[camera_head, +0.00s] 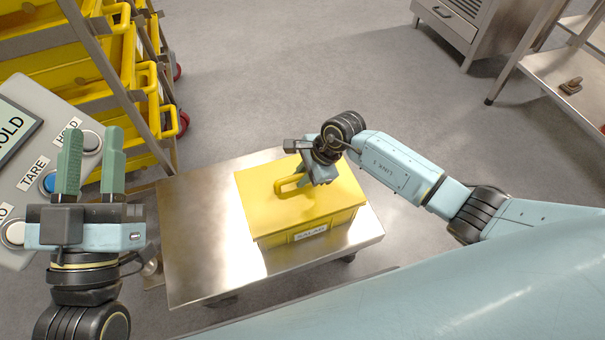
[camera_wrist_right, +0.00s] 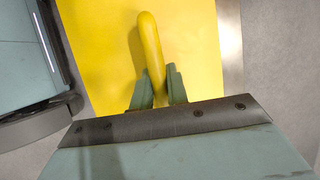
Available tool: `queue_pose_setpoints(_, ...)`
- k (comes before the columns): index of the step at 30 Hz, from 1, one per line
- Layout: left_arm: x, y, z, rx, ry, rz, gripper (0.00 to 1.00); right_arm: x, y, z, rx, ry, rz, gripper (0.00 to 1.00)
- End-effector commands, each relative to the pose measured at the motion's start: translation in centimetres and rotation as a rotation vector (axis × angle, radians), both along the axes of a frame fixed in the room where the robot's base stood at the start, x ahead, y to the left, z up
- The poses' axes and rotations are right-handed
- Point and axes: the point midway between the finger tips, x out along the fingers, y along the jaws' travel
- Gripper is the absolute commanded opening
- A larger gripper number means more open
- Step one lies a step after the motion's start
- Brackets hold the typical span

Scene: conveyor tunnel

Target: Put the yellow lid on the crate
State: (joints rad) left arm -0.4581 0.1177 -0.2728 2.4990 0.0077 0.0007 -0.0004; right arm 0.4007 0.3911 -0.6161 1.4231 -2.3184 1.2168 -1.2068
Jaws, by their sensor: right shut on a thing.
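The yellow crate (camera_head: 310,233) stands on a low steel cart, its label reading "SALAD" facing the front. The yellow lid (camera_head: 262,205) lies over the crate's top, and I see no clear gap between them. My right gripper (camera_head: 302,184) is shut on the lid's looped handle (camera_head: 287,185). In the right wrist view the handle (camera_wrist_right: 150,50) stands between the fingers of the right gripper (camera_wrist_right: 157,85), with the lid (camera_wrist_right: 195,40) behind it. My left gripper (camera_head: 90,150) is at the left, away from the crate, its fingers parallel with a narrow gap between them, empty.
The steel cart (camera_head: 195,240) has bare top left of the crate. A grey scale panel (camera_head: 40,150) with buttons sits at the left, beside my left gripper. A rack of yellow crates (camera_head: 115,70) stands behind it. A steel cabinet (camera_head: 460,25) is at the back right. Open floor lies between.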

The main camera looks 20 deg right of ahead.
Motion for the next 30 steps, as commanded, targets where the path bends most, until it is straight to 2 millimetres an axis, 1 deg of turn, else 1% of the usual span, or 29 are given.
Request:
queue_pose_setpoints(16, 0.00, 0.00, -1.00, 0.000, 0.000, 0.000, 0.36, 0.08, -0.04, -1.11, 0.000, -0.001, -0.001, 0.00)
queue_pose_setpoints(20, 0.00, 0.00, -0.90, 0.000, 0.000, 0.000, 0.36, 0.06, -0.03, -1.02, 0.000, -0.001, 0.000, 0.00)
queue_pose_setpoints(21, 0.00, 0.00, -0.90, 0.000, 0.000, 0.000, 0.36, 0.05, -0.03, -1.02, 0.000, -0.001, 0.000, 0.17)
queue_pose_setpoints(24, 0.00, 0.00, -0.90, 0.000, 0.000, 0.000, 0.36, 0.04, -0.02, -1.03, 0.000, -0.001, 0.000, 0.30)
queue_pose_setpoints(27, 0.00, 0.00, -0.90, 0.000, 0.000, 0.000, 0.36, 0.03, -0.01, -1.04, 0.000, -0.001, 0.000, 0.41)
queue_pose_setpoints(30, 0.00, 0.00, -0.90, 0.000, 0.000, 0.000, 0.36, 0.02, -0.01, -1.05, 0.000, -0.001, 0.000, 0.41)
